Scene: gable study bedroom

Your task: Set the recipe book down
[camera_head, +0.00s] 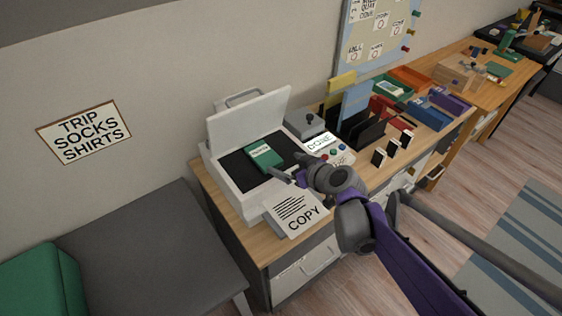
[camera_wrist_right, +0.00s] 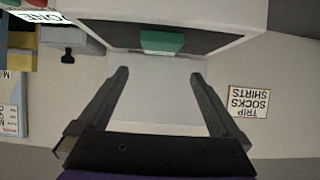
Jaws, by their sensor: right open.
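The green recipe book (camera_head: 263,156) lies flat on the dark glass of the white copier (camera_head: 237,199), whose lid (camera_head: 250,117) is raised. In the right wrist view a green strip of the book (camera_wrist_right: 162,42) shows at the top, beyond the fingertips. My right gripper (camera_head: 284,172) is at the front right of the book, over the copier's edge. In the right wrist view its two fingers (camera_wrist_right: 158,74) are spread with nothing between them. The book looks apart from the fingers. My left gripper is not in view.
A "COPY" sheet (camera_head: 296,213) is at the copier's front. Right of it are a "DONE" sign (camera_head: 321,143), a button panel and black holders (camera_head: 361,132). Coloured trays (camera_head: 432,112) stand farther along the desk. A grey bed or bench (camera_head: 150,245) is at the left.

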